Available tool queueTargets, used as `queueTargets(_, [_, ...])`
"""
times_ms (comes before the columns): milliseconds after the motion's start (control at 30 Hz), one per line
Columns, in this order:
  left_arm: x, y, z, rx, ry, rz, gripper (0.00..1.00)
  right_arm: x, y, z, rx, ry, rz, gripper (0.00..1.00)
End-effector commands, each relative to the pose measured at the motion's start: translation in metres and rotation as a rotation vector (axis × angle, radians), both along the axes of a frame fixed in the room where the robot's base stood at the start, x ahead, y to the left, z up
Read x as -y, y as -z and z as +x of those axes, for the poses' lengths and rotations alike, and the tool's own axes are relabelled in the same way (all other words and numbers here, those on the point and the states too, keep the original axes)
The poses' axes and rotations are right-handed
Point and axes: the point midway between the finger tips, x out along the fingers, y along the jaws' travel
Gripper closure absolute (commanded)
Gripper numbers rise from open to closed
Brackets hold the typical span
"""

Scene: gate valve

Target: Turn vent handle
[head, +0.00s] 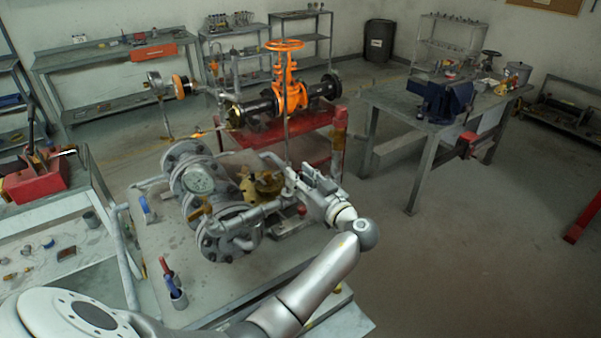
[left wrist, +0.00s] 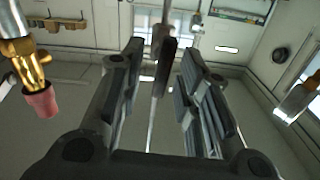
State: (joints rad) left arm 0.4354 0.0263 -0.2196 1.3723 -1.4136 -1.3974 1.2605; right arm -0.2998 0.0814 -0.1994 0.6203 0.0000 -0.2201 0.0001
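A brass fitting with a red end (left wrist: 38,92) is left of the fingers. A brass-coloured body (head: 262,186) sits behind the pipes. My right gripper does not show.
An orange gate valve with handwheel (head: 291,85) stands on a red stand behind. A red toolbox (head: 35,180) is at left. A workbench with a blue vise (head: 440,100) is at right. Floor at lower right is clear.

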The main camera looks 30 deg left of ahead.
Motion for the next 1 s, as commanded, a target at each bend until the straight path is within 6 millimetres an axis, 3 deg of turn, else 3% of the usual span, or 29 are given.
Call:
queueTargets(267, [-0.0023, 0.0007, 0.0008, 0.0, 0.0, 0.0, 0.69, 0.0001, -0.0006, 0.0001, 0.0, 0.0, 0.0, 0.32])
queueTargets(533, [-0.0019, 0.0006, 0.0007, 0.0, 0.0, -0.001, 1.0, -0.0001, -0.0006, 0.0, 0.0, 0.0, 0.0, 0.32])
queueTargets(1000, [-0.0013, 0.0023, 0.0013, -0.058, 0.0, 0.023, 1.0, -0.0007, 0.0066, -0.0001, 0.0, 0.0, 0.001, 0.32])
